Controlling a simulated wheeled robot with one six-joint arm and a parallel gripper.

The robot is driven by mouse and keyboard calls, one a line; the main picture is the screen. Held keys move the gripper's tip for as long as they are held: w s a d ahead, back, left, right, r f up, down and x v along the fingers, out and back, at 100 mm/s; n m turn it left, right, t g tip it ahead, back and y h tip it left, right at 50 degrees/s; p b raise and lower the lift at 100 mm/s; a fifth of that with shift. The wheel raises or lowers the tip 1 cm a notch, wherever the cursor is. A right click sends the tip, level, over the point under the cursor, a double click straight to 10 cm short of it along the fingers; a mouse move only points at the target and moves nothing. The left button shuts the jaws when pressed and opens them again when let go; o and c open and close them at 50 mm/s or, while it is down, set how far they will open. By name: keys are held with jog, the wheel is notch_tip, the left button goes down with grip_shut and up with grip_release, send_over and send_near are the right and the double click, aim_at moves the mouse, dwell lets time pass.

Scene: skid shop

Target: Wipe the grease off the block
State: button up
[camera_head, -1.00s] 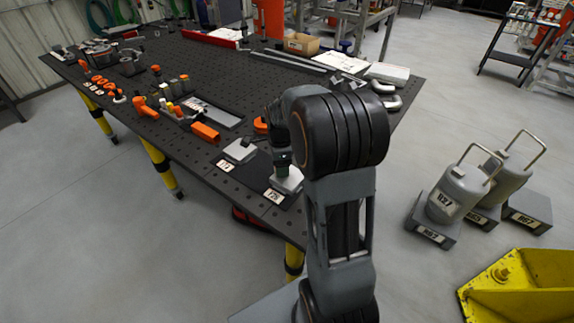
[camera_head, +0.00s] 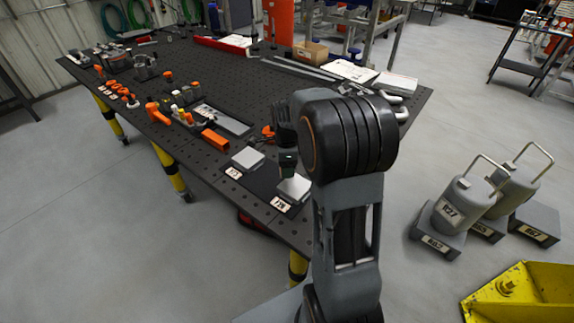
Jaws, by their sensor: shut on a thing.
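Two small grey blocks stand side by side on a dark mat at the bench's near corner. Each has a white number tag in front. The left block (camera_head: 248,158) is clear of my arm. The right block (camera_head: 296,188) is under my gripper (camera_head: 288,164), which points down at its far left part. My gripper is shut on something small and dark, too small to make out. I cannot tell whether it touches the block. Grease cannot be made out at this size. My arm hides the area right of the right block.
The perforated black bench (camera_head: 225,75) holds an orange bar (camera_head: 215,140), a grey tray (camera_head: 222,119), clamps and several small tools left of the blocks. Papers (camera_head: 354,70) lie at the far right. Grey weights (camera_head: 459,205) and a yellow stand (camera_head: 525,292) are on the floor at right.

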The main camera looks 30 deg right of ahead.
jog(key=shift+r+p, duration=0.6)
jog(key=shift+r, duration=0.65)
jog(key=shift+r+p, duration=1.2)
jog(key=shift+r, duration=0.3)
